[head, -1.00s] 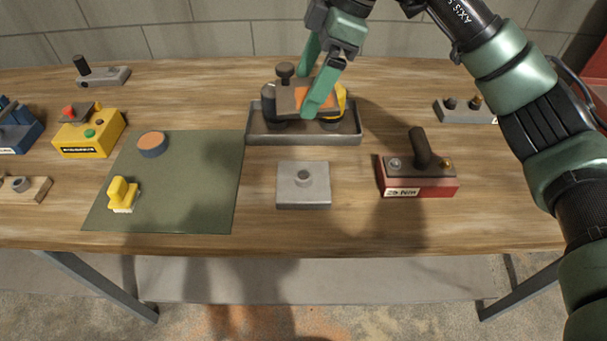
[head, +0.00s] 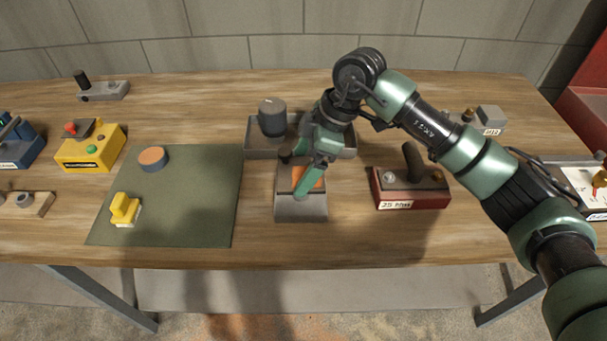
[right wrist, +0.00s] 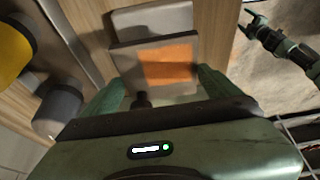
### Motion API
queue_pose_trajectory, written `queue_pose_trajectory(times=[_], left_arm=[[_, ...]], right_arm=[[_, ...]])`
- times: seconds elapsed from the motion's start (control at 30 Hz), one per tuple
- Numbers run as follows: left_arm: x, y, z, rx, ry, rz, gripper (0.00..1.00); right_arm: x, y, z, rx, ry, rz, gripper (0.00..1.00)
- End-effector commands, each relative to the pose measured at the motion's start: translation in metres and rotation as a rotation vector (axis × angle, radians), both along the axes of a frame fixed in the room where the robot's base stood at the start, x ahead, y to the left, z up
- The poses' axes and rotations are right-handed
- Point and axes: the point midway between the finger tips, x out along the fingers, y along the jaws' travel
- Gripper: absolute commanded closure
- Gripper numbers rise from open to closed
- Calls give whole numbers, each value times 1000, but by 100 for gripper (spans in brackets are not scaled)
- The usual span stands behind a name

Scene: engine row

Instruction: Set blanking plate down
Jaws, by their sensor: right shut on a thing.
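The blanking plate (head: 287,178) is a flat grey plate with an orange patch and a dark knob. My right gripper (head: 305,176) is shut on it and holds it over the square grey block (head: 300,210) at the table's middle. In the right wrist view the plate (right wrist: 165,66) lies between the fingers and overlaps part of the block (right wrist: 155,20). I cannot tell whether plate and block touch. My left gripper (right wrist: 249,25) shows small at the upper right of that view, open and empty, away from the plate.
Behind the block stands a grey tray (head: 262,153) with a dark cylinder (head: 272,118); a yellow one (right wrist: 14,55) shows in the wrist view. A red block with a black handle (head: 410,190) is close on the right. A green mat (head: 190,215) lies left.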

Motion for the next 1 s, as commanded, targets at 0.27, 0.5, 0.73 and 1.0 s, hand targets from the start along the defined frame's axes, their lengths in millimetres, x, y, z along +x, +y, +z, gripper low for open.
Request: queue_pose_trajectory(times=[0.27, 0.5, 0.73, 1.0], left_arm=[[0, 0, 8, 0, -1, 0, 30], [0, 0, 9, 0, -1, 0, 30], [1, 0, 8, 0, -1, 0, 30], [1, 0, 8, 0, -1, 0, 30]], right_arm=[[0, 0, -30, 2, 3, -1, 82], [1, 1, -40, 4, -3, 0, 82], [0, 0, -44, 0, 0, 0, 1], [0, 0, -43, 0, 0, 0, 0]])
